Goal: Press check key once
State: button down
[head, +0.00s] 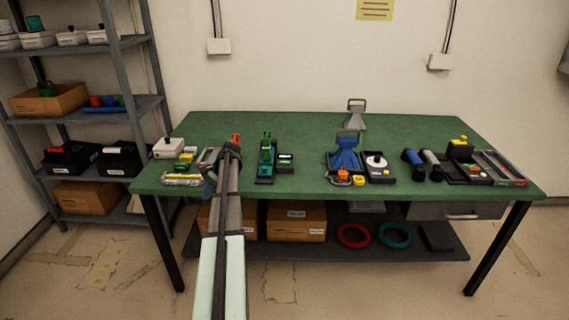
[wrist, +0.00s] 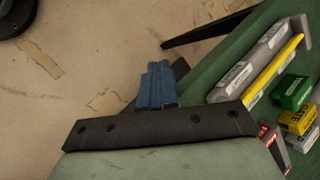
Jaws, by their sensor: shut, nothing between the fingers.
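My gripper (wrist: 158,68) shows in the wrist view as blue fingers closed together, with nothing between them. In the head view my arm reaches over the left part of the green table (head: 310,130), and its dark end covers some of the things there. In the wrist view the fingertips point over the floor, beside the table's edge and apart from the things on it. I cannot tell which thing bears the check key; no key marking is readable in either view.
By the table's left end are a white box (head: 167,148), a green block (wrist: 292,92), a yellow block (wrist: 298,120) and a long grey bar (wrist: 262,58). A green device (head: 267,157), a blue device (head: 345,155) and a white dial unit (head: 376,163) stand further right. The table's back is mostly clear.

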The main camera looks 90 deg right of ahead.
jog(key=s+d+r+m+t+h, duration=0.1)
jog(key=s+d+r+m, duration=0.1)
jog(key=s+d+r, duration=0.4)
jog(key=s+d+r+m+h, duration=0.1)
jog(key=s+d+r, duration=0.35)
jog(key=s, duration=0.45)
notch_tip(320, 180, up, 5)
jog(key=m+t+h, duration=0.2)
jog(key=m+h, duration=0.1)
jog(key=m, duration=0.2)
send_over(287, 163)
jog(key=shift+d+r, duration=0.15)
jog(key=shift+d, duration=0.05)
jog(key=shift+w, duration=0.1)
jog(key=shift+f, duration=4.4)
jog(key=shift+f, duration=0.25)
jog(key=shift+f, duration=0.2)
